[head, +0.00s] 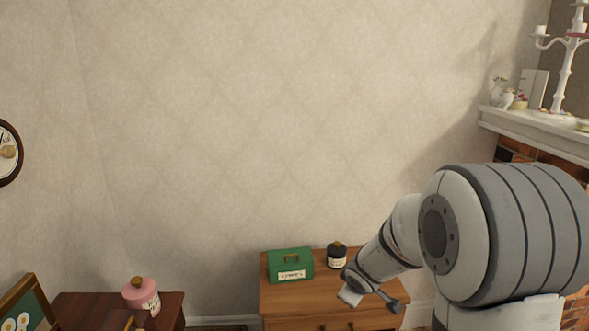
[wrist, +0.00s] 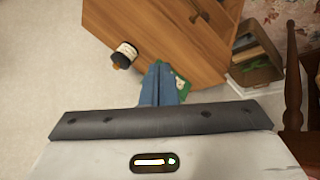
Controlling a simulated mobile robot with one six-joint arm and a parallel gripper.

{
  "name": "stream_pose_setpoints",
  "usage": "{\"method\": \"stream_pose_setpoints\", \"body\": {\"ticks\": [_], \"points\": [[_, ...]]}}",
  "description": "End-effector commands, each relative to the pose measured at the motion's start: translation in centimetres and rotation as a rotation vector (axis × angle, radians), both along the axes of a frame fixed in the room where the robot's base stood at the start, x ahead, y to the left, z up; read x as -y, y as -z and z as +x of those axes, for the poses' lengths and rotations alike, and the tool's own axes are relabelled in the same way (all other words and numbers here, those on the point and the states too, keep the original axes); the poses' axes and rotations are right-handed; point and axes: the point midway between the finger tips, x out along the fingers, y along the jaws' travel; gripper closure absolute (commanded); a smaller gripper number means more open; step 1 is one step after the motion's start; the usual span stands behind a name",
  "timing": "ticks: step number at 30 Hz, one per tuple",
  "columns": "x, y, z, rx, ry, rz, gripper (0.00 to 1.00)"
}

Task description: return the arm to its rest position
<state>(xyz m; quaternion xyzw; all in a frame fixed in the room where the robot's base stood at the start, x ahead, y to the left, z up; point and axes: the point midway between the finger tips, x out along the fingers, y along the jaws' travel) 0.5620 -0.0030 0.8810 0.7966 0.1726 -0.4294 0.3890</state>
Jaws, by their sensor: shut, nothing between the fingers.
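My arm (head: 400,235) reaches in from the right in the head view, angled down to the left over the right part of a wooden dresser. In the wrist view my gripper (wrist: 159,66) shows two blue fingers pressed together, with nothing held. A green box with a handle and white label (head: 290,265) sits on the dresser. In the wrist view the fingers partly cover the green box (wrist: 182,86). A dark jar with a white label (head: 337,256) stands right of the box, close to my wrist; it also shows in the wrist view (wrist: 124,55).
The dresser (head: 285,296) stands against the wall. A pink jar (head: 141,295) stands on a dark cabinet (head: 80,305) at the lower left. A mantel (head: 540,131) with a candelabrum (head: 563,70) is at the right. A small bookcase (wrist: 257,65) shows in the wrist view.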

Motion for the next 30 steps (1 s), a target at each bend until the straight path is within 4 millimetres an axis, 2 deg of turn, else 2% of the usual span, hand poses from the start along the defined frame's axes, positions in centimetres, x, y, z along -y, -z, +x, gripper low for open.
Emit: {"method": "stream_pose_setpoints", "body": {"ticks": [1,6,12,15,18,23,30], "points": [[0.9,-2.8,-1.7,-0.002,0.083,0.011,1.0],[2.8,-8.1,-8.4,-0.063,0.355,0.084,1.0],[2.4,-12.2,-17.3,-0.178,0.61,0.227,1.0],[1.5,-13.4,-21.1,-0.24,0.692,0.299,1.0],[0.5,-14.1,-23.8,-0.291,0.743,0.356,1.0],[-0.1,-14.4,-25.8,-0.334,0.781,0.401,1.0],[-0.1,-14.4,-25.9,-0.335,0.782,0.403,1.0]]}}
